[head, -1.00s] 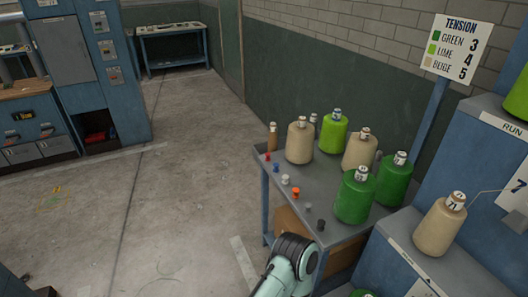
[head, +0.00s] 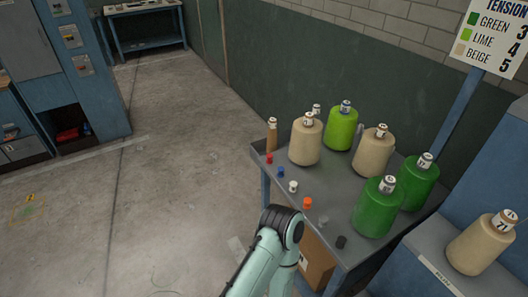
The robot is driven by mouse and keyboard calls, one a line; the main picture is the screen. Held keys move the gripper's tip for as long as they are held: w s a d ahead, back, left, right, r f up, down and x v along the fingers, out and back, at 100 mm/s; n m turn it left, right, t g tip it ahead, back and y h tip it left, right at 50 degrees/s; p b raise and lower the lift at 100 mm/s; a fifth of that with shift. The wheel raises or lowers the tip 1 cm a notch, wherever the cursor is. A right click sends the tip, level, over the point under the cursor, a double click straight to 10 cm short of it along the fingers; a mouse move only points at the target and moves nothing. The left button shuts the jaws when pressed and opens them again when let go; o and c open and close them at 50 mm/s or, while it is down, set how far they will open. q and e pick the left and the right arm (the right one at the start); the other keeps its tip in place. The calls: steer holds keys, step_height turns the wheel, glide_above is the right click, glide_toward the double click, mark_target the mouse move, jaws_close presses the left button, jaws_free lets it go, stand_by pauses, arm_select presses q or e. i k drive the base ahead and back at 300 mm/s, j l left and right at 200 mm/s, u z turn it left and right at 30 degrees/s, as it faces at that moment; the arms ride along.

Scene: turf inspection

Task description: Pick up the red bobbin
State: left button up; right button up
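The red bobbin (head: 269,159) is a small piece near the far left edge of the grey table (head: 330,215). It stands first in a loose line of small bobbins, just in front of a slim tan cone (head: 271,135). One of my arms rises from the bottom of the head view, its dark elbow near the table's left edge. Neither gripper shows in the view. Nothing touches the red bobbin.
A blue bobbin (head: 281,173), a white bobbin (head: 293,187), an orange bobbin (head: 307,203) and darker ones continue the line. Large beige, lime and green cones crowd the table behind. A blue machine (head: 432,250) stands at right. The floor left of the table is clear.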

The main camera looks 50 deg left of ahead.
mark_target(269, 156)
steer(key=j, duration=0.75)
steer(key=i+j, duration=0.15)
steer(key=j, duration=1.3)
steer(key=i+z, duration=0.05)
steer(key=i, duration=0.05)
